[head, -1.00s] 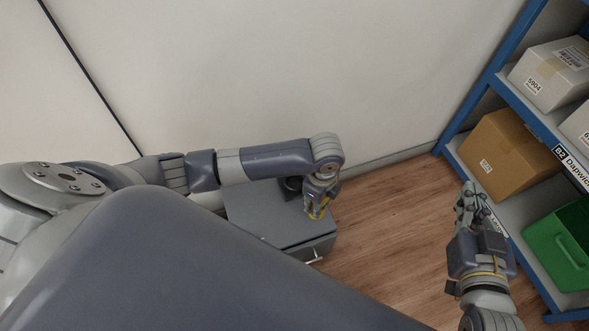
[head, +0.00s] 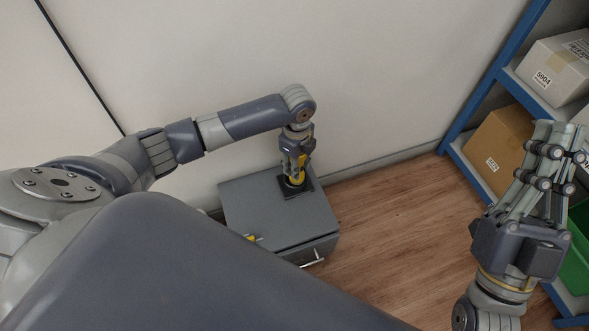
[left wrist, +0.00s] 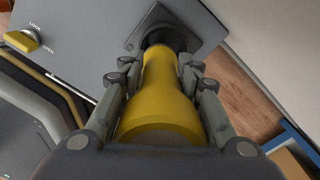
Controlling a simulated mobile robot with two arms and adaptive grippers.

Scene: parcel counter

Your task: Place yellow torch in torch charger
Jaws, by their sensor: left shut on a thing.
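The yellow torch (left wrist: 160,90) is in my left gripper (head: 296,168), which is shut around its body. In the left wrist view the gripper's fingers (left wrist: 160,85) lie along both sides of the torch. The torch charger (head: 309,186) is a dark square base on top of a grey cabinet. The torch (head: 298,178) stands roughly upright over it, its lower end at the charger's dark socket. The charger plate also shows in the left wrist view (left wrist: 195,27). I cannot tell how deep the torch sits. My right gripper (head: 560,140) is raised at the right, apart from everything here.
The grey cabinet (head: 265,210) stands against the wall, with a yellow lock knob (left wrist: 22,40) on its top and a handle (head: 312,262) in front. A blue shelf (head: 490,75) with boxes and a green crate (head: 577,265) is at right. Floor between is clear.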

